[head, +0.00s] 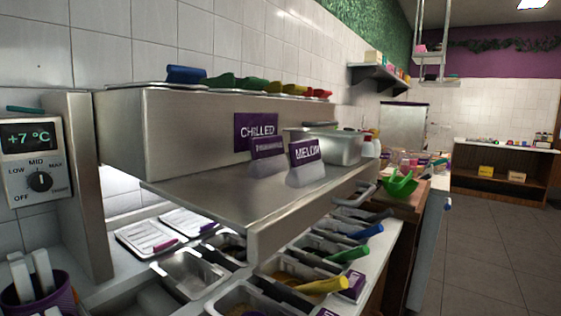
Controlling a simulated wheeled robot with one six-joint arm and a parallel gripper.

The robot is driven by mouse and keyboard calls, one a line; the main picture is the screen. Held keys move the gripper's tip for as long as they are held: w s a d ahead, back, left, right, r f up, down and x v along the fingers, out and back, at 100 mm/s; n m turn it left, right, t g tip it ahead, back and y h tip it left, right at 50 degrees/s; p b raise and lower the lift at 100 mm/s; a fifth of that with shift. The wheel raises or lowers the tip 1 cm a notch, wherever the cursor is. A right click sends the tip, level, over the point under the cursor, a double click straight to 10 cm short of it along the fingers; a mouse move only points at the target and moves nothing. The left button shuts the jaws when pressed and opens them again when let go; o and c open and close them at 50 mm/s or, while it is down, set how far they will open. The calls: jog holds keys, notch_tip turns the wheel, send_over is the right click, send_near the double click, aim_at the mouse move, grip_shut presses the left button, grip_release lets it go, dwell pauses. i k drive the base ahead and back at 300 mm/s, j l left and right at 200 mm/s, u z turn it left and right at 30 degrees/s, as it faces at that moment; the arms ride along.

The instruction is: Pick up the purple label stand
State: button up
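Two purple label stands with pale, see-through bases stand on the steel shelf (215,190). The nearer-right stand (306,152) has white lettering that looks like "MELLOW", partly cut off. The other stand (268,148) is just to its left, its lettering too small to read. Behind them a purple "CHILLED" sign (246,122) is against the steel box front. Small purple labels (353,284) also show beside the tubs at the lower right. Which one the task means cannot be told. My gripper is not in view.
A steel container (345,149) stands right of the stands. Scoops in several colours lie on the box top (135,91). Below the shelf are topping tubs (190,272) with coloured handles. A temperature dial unit (38,160) is at left. Open floor (490,235) lies at right.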

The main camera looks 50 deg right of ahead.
aim_at(269, 157)
jog(key=z, duration=1)
